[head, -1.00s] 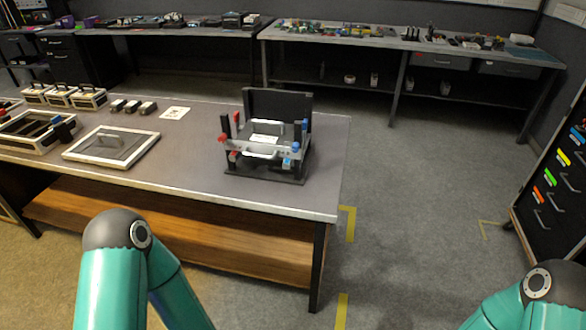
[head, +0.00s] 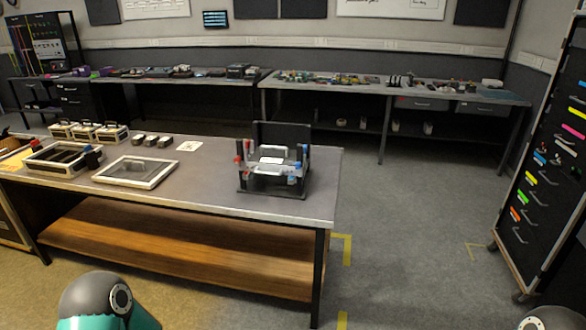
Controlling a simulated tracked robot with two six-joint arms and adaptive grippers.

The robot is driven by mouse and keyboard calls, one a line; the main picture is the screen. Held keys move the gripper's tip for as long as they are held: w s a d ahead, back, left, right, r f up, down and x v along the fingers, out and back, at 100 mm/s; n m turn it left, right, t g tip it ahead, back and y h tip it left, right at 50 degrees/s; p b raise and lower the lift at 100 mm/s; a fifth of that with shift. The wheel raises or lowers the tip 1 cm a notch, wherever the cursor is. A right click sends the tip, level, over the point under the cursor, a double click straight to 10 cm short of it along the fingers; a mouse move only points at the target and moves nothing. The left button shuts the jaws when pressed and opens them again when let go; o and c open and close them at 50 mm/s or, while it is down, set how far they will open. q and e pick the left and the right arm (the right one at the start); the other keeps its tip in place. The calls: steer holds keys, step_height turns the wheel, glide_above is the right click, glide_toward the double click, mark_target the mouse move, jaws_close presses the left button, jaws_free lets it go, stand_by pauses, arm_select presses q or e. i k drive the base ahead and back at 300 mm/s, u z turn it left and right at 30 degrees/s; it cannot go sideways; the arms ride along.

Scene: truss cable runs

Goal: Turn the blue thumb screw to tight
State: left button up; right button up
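A black fixture (head: 274,186) with an upright back plate stands near the right end of the grey-topped table (head: 215,192). Blue parts show on its right side: an upper one (head: 298,166) and a lower one (head: 291,180). Red parts (head: 239,159) show on its left side. A silver frame and a white label (head: 271,160) sit in its middle. Which blue part is the thumb screw, and how tight it is, is too small to tell. Only my teal arm links show at the bottom edge. Neither gripper is in view.
A framed panel with a handle (head: 138,172), an open tray (head: 62,158) and several small cases (head: 88,131) lie on the table's left. A wheeled drawer cabinet (head: 548,185) stands at right. The floor between (head: 415,220) is clear. Long benches line the back wall.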

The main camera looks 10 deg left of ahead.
mark_target(298, 164)
steer(key=u, duration=0.4)
steer(key=i, duration=0.85)
steer(key=u, duration=0.7)
steer(key=i, duration=0.65)
steer(key=z, duration=0.2)
